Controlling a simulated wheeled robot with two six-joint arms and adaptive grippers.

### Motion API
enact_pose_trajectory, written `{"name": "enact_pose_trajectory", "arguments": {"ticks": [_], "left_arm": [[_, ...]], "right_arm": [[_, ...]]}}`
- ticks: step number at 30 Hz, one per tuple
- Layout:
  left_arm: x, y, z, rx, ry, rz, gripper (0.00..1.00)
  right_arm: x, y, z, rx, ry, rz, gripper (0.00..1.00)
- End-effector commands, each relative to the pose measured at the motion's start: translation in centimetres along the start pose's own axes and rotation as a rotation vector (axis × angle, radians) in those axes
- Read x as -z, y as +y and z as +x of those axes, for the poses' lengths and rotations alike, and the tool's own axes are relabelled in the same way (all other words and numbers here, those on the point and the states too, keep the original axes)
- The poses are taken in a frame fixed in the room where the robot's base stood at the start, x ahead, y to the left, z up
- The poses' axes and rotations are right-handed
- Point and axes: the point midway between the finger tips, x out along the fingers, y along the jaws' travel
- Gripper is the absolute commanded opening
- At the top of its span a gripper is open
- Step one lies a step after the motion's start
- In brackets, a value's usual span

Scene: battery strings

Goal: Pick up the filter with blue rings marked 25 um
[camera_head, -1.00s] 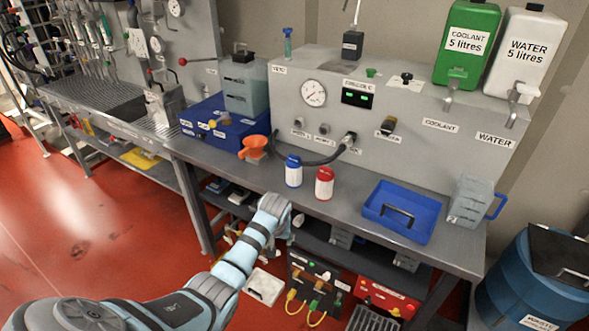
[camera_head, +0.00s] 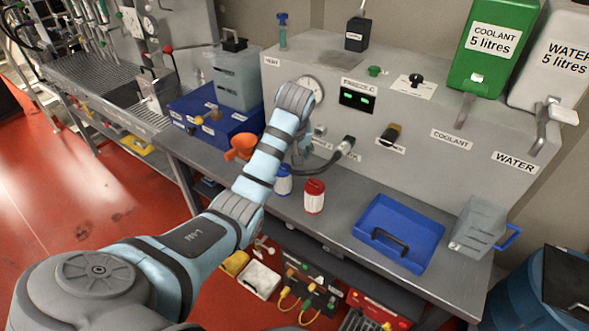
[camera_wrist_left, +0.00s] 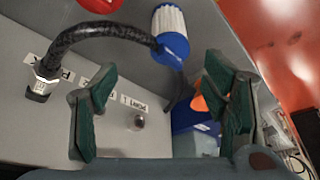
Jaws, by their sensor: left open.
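The filter with blue rings (camera_head: 283,184) stands on the bench, partly hidden by my left arm in the head view. In the left wrist view the blue-ringed filter (camera_wrist_left: 170,36) shows its white ribbed body and blue end, above the space between the fingers. A red-and-white filter (camera_head: 314,197) stands just to its right; its red part (camera_wrist_left: 100,4) is at the top edge of the wrist view. No 25 um marking is legible. My left gripper (camera_wrist_left: 162,88) is open and empty, apart from the filter. In the head view it is mostly hidden behind the wrist. My right gripper is not in view.
A black hose (camera_head: 343,150) runs from the grey panel (camera_head: 300,62) close to the gripper. An orange funnel (camera_head: 240,147) and a blue box (camera_head: 212,123) stand left. A blue tray (camera_head: 400,232) lies right. Bench is clear between the red filter and tray.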

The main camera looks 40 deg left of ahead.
Motion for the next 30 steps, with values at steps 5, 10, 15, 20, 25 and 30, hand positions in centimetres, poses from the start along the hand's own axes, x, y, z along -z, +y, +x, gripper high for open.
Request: {"name": "enact_pose_trajectory", "arguments": {"ticks": [5, 10, 15, 20, 25, 30], "left_arm": [[-0.1, -0.1, 3.6, 0.005, -0.005, 0.000, 0.68], [-0.1, -0.1, 7.9, 0.003, -0.003, 0.000, 0.68], [0.2, -0.3, 10.1, 0.002, -0.001, 0.000, 0.68], [0.6, -0.7, 13.4, 0.002, -0.003, 0.000, 0.68], [0.7, -0.7, 14.5, 0.000, 0.000, 0.001, 0.68], [0.7, -0.7, 14.4, 0.000, 0.000, 0.001, 0.62]], "right_arm": [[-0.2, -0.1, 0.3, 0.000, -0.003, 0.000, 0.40], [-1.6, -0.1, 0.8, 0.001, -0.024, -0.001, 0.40], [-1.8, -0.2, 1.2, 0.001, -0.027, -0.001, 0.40], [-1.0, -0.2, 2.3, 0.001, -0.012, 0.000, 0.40], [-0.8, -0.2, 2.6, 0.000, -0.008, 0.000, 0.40], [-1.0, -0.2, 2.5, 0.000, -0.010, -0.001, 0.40]]}}
